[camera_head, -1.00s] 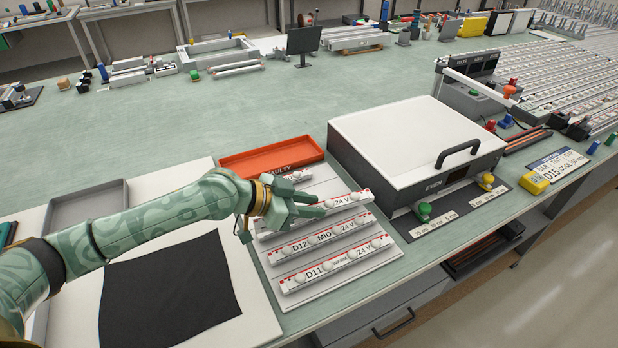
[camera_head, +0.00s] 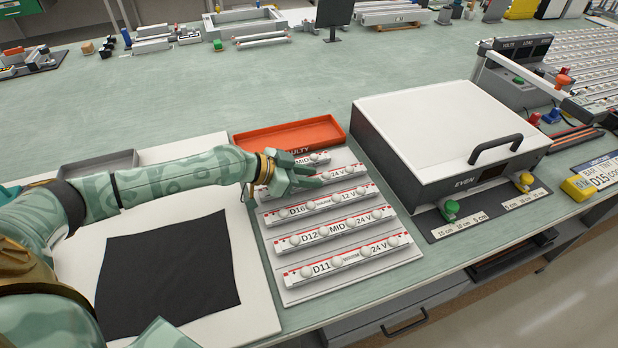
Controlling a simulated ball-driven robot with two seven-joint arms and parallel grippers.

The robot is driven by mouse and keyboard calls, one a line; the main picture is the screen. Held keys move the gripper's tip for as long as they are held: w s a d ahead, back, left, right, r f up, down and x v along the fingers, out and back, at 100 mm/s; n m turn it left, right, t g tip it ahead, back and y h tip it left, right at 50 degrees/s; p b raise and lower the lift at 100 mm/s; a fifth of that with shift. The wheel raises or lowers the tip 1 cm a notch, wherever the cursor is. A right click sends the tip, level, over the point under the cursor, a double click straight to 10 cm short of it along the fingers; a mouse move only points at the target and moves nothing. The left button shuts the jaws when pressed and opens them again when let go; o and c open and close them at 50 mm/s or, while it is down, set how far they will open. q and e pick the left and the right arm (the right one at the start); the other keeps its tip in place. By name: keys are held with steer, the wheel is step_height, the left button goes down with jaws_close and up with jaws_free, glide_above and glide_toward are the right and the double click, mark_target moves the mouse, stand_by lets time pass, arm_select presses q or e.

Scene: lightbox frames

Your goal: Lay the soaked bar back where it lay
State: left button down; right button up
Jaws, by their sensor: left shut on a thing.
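My left gripper (camera_head: 308,179) is shut on a white bar (camera_head: 345,173) with a red-marked end. Its fingers cover much of the bar's left part, and its name is hidden. The bar is at the pale rack (camera_head: 372,268), between bar D16 (camera_head: 325,204) and a rear bar (camera_head: 318,158). I cannot tell whether it touches the rack. Bar D12 (camera_head: 337,230) and bar D11 (camera_head: 345,258) lie in front of D16, roughly parallel. My right gripper is not in view.
An orange tray (camera_head: 338,121) stands just behind the rack. A white-lidded box marked EVEN (camera_head: 440,115) stands close on the right. A black cloth (camera_head: 170,275) lies on a white board (camera_head: 262,318) at left. The bench behind is mostly clear.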

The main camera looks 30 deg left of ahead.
arm_select(q)
steer(key=shift+r, duration=0.1)
steer(key=shift+f, duration=0.25)
steer(key=c, duration=1.1)
jaws_free()
steer(key=shift+c, duration=0.2)
steer(key=shift+s+a+r, duration=0.1)
steer(key=shift+s+r, duration=0.05)
steer(key=shift+r, duration=0.2)
step_height(320, 180, up, 5)
glide_above(264, 192)
steer(key=shift+w+d+f, duration=0.1)
steer(key=shift+w+d, duration=0.15)
steer(key=shift+w, duration=0.05)
steer(key=shift+s+a+r, duration=0.3)
steer(key=shift+s+r, duration=0.05)
steer(key=shift+r, duration=0.05)
